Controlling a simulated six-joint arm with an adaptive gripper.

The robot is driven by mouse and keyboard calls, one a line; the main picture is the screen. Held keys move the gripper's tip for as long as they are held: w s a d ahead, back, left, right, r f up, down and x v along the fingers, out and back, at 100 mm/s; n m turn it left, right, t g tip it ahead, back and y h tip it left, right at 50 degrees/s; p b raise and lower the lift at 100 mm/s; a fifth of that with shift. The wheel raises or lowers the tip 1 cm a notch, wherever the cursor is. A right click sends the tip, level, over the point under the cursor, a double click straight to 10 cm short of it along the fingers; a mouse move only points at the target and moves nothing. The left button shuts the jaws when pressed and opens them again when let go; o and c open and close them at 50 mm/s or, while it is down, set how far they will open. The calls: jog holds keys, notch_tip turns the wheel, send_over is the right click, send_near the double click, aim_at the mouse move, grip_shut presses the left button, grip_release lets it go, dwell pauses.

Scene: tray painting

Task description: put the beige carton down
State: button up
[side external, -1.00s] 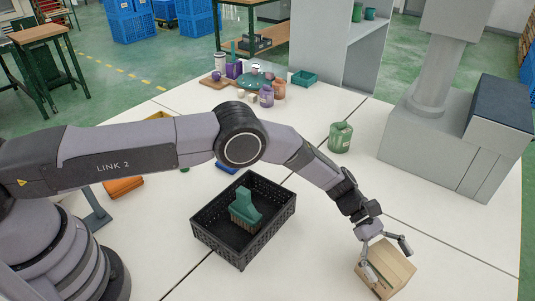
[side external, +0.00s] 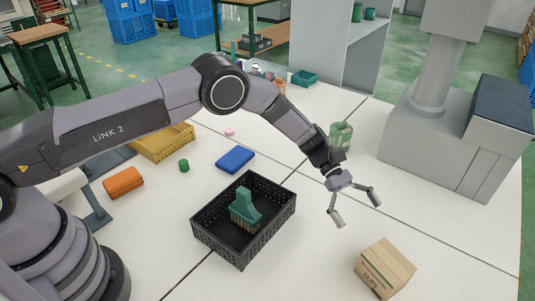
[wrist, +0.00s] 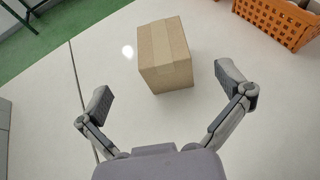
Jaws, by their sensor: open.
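The beige carton (side external: 384,268) stands on the white table at the lower right in the side view, with "CLIPS" printed on one side. It also shows in the wrist view (wrist: 165,55), beyond the fingertips and apart from them. My gripper (side external: 357,208) is open and empty, above the table and up-left of the carton in the side view. In the wrist view its two fingers (wrist: 166,91) are spread wide with bare table between them.
A black crate (side external: 213,243) holding a green-handled brush (side external: 246,208) stands left of the carton. A green canister (side external: 341,137) is behind my gripper. A grey machine (side external: 430,140) stands at the back right. An orange basket (wrist: 277,20) shows in the wrist view. Table around the carton is clear.

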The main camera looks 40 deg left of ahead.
jog(key=s+a+r+m+t+y, duration=0.1)
jog(key=s+a+r+m+y, duration=0.1)
jog(key=a+r, duration=0.55)
jog(key=s+a+r+m+t+y, duration=0.15)
jog(key=a+r, duration=0.25)
jog(key=r, duration=0.6)
jog(key=s+a+r+m+t+y, duration=0.1)
jog(key=a+r+m+y, duration=0.15)
jog(key=a+r, duration=0.4)
jog(key=s+a+r+m+t+y, duration=0.35)
jog(key=s+a+r, duration=0.65)
jog(key=s, duration=0.4)
jog(key=s+a+f+m+t+y, duration=0.2)
jog(key=s+a+m+t+y, duration=0.1)
jog(key=s+a, duration=0.6)
jog(key=s+m, duration=0.1)
jog(key=s, duration=0.2)
jog(key=shift+a+f+t, duration=0.2)
jog(key=shift+a+t, duration=0.2)
